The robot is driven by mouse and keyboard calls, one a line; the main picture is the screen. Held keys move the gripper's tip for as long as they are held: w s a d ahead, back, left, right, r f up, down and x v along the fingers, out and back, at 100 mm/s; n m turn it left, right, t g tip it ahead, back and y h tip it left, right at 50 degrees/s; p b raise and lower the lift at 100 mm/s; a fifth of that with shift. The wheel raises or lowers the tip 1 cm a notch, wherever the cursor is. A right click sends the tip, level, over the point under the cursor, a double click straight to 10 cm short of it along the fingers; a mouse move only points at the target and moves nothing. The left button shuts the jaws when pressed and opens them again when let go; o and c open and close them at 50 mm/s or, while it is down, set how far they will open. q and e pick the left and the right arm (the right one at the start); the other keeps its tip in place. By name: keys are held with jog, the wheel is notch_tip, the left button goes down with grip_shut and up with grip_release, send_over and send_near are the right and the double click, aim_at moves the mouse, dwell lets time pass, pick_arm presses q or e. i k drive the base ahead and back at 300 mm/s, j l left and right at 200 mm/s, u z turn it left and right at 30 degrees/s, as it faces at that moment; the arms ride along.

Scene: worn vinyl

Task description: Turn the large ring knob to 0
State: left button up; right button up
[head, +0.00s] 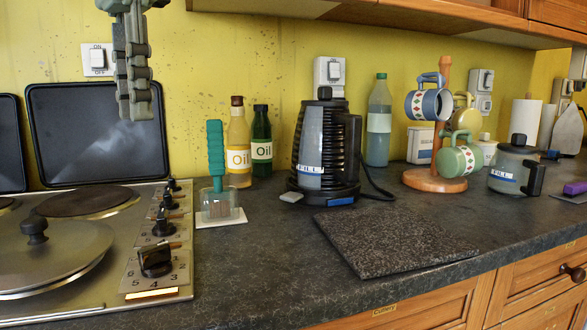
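The cooktop (75,300) has a column of black knobs on its right side. The nearest knob (156,261) has a dial around it with digits such as 2, 3, 4 and 5, and an orange strip glows in front of it. Behind it are a second knob (163,226), a third knob (168,202) and a small one (173,185). I cannot tell which is the large ring knob; its exact setting is unclear. My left gripper (138,112) hangs at top left, high above and behind the knobs, touching none. Its finger gap is unclear. My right gripper does not show.
A lidded pan (50,255) sits on the front-left ring. Black trays (95,135) lean on the wall. A green-handled brush (216,165), oil bottles (238,145) and a kettle (322,150) stand right of the knobs.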

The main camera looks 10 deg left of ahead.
aim_at(155, 260)
jog(key=k+l, duration=1.2)
jog(key=k, duration=0.05)
